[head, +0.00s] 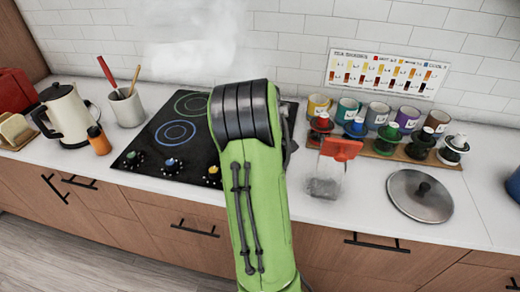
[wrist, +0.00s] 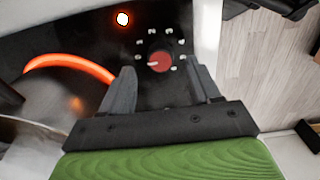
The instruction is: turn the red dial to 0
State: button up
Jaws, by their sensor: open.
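The red dial (wrist: 160,61) shows in the wrist view on the black cooktop (wrist: 180,25), with pale marks around it. A white pointer mark on its face points to the left in that view; I cannot read the numbers. My gripper (wrist: 163,82) is open, with one finger to each side just short of the dial, which lies beyond and between the tips. I cannot tell whether either finger touches it. In the head view my green arm hides the dial and the gripper. The cooktop (head: 150,150) there shows green, blue and yellow dials.
A burner ring (wrist: 65,62) glows orange-red, and a small light (wrist: 122,18) is lit near the dial. Steam rises behind my arm. A clear container with a red top (head: 340,150), a pan lid (head: 420,196) and several mugs stand right; a kettle (head: 68,115) stands left.

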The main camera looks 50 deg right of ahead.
notch_tip(320, 180, up, 13)
jog(key=p, duration=0.2)
jog(key=shift+f+p, duration=0.15)
jog(key=shift+p, duration=0.15)
jog(key=a+r+m+t, duration=0.1)
jog(key=a+r+t, duration=0.15)
jog(key=a, duration=0.75)
jog(key=a+r+m+t, duration=0.1)
jog(key=a+r, duration=0.3)
jog(key=a, duration=0.6)
jog(key=s+a+f+m+t, duration=0.2)
jog(key=s+a, duration=0.7)
jog(key=a, duration=0.2)
jog(key=shift+m, duration=0.4)
jog(key=shift+d+f, duration=0.1)
